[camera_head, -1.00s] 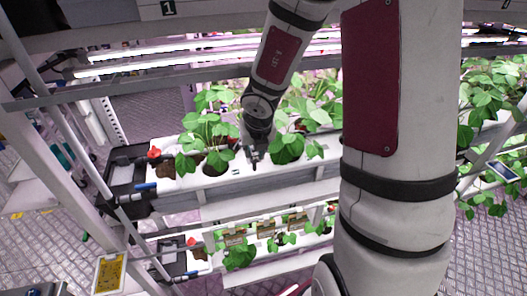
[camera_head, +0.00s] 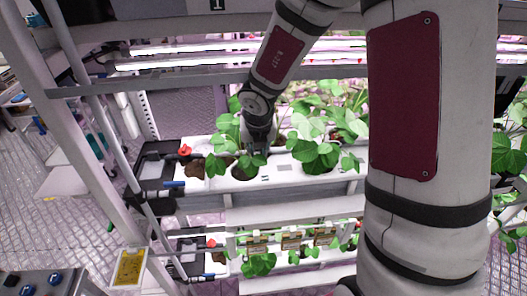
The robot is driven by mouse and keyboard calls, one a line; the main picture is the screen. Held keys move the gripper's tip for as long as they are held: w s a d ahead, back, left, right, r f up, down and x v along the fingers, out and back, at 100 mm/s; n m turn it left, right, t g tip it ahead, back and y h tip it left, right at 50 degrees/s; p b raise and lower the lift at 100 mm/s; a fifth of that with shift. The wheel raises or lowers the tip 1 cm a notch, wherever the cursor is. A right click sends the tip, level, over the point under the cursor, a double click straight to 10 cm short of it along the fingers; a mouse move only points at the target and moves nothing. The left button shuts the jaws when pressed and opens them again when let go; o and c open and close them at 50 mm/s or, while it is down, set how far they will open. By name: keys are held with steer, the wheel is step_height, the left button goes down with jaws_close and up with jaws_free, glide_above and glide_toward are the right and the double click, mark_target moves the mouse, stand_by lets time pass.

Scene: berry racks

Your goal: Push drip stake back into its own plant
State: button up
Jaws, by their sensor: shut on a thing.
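My gripper (camera_head: 260,148) points down among the leaves of a plant (camera_head: 228,128) in the upper white trough (camera_head: 284,168). It is shut on a thin thing that I take to be the drip stake, too small and dark to make out. The fingertips are just above and right of that plant's round opening (camera_head: 240,172). The stake's tip and its contact with the soil are hidden by leaves and the gripper.
Another leafy plant (camera_head: 318,152) stands to the right in the same trough. A red valve (camera_head: 185,150) is at the trough's left end. A lower trough holds small plants (camera_head: 260,264). A grey rail (camera_head: 210,85) and lit tubes cross above.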

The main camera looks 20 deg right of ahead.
steer(key=w+a+f+b, duration=0.4)
steer(key=w+a+b, duration=0.1)
steer(key=b, duration=0.1)
steer(key=shift+w, duration=0.3)
stand_by(0.6)
steer(key=shift+f, duration=0.1)
steer(key=shift+f+p, duration=0.35)
steer(key=shift+f, duration=0.2)
stand_by(2.3)
steer(key=shift+f+b, duration=1.45)
steer(key=shift+f, duration=0.25)
steer(key=o, duration=0.9)
steer(key=shift+o, duration=0.6)
steer(key=shift+o, duration=1.4)
